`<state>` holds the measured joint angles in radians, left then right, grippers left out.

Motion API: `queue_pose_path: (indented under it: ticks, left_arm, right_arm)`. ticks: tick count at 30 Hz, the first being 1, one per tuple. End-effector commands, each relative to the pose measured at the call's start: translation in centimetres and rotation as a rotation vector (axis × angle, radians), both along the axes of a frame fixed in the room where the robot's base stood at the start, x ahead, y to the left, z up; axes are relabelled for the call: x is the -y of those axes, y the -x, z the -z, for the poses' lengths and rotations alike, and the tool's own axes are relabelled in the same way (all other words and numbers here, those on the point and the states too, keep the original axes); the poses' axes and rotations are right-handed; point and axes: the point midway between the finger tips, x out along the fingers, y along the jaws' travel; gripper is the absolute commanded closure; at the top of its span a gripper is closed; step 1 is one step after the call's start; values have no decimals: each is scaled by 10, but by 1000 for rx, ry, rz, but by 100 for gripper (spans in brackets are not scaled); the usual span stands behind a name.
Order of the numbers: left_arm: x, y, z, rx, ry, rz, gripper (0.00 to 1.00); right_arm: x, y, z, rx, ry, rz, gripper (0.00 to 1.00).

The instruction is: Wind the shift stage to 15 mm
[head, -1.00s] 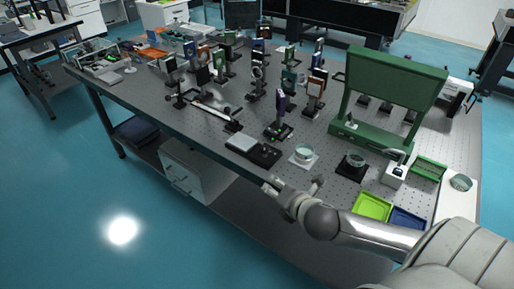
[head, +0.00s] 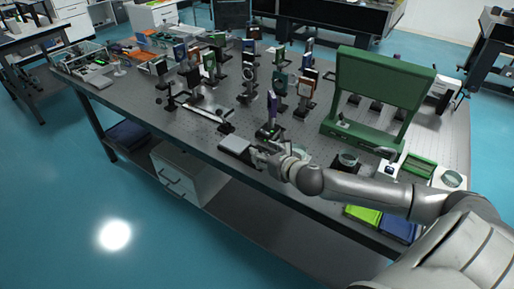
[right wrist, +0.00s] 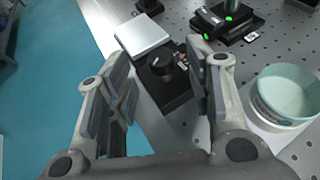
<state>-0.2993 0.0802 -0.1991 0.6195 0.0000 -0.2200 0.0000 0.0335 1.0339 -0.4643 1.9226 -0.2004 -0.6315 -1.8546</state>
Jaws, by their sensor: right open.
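The shift stage appears to be the unit with a silver square plate (right wrist: 142,35) and a black base (right wrist: 172,92) carrying a round black knob (right wrist: 162,66). In the head view its plate (head: 236,144) lies at the table's front edge. My right gripper (right wrist: 160,75) is open and empty. In the right wrist view its fingers are on either side of the knob, which shows beyond them in the gap; I cannot tell how far apart they are from it. In the head view the right hand (head: 262,159) covers the knob. No scale reading is legible. My left gripper is not in view.
A white round dish (right wrist: 284,98) is close to the right finger. A black mount with green lights (right wrist: 222,22) stands behind the stage. Floor lies beyond the front edge.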

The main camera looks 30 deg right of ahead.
Motion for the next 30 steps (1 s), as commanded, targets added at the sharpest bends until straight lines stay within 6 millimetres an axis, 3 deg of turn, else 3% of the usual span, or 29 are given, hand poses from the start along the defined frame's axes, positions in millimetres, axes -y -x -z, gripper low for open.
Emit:
queue_pose_path:
  ticks: [9, 23, 30]
  left_arm:
    - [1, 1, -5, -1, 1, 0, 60]
    - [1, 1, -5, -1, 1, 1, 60]
    - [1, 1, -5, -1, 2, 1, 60]
  right_arm:
    - [3, -40, 16, 1, -1, 2, 52]
    - [3, -49, 21, 0, 0, 0, 52]
    - [3, -49, 21, 0, -1, 0, 81]
